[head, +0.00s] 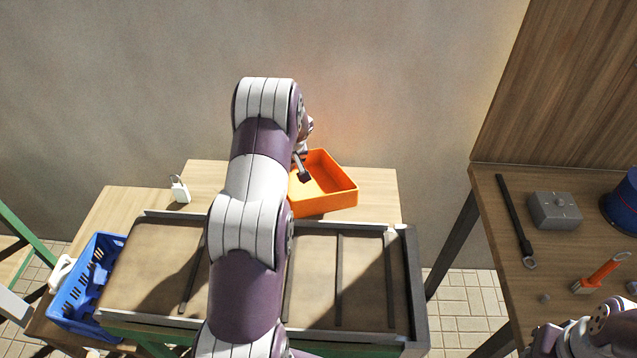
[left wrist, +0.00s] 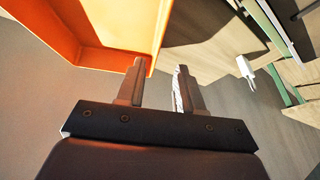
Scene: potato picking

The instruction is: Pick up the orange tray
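The orange tray (head: 330,203) sits on the wooden table at the back, against the wall, and looks open and box-shaped. My left arm reaches over the conveyor to it and hides its left part. My left gripper (head: 305,177) has a dark finger over the tray's inside. In the left wrist view the left gripper (left wrist: 160,82) is open, with a gap between its fingers. The tray's wall (left wrist: 105,50) lies at the upper left, with the left finger overlapping it and the right finger beyond its edge. I cannot tell whether they touch. Only part of my right arm shows at the lower right.
A belt conveyor (head: 335,225) lies in front of the tray. A blue crate (head: 70,318) stands at left, and a white padlock-like object (head: 180,190) is on the back table. A right-hand table (head: 500,215) holds a grey box (head: 555,210), a dark wrench-like tool (head: 513,215) and an orange-handled brush (head: 602,270).

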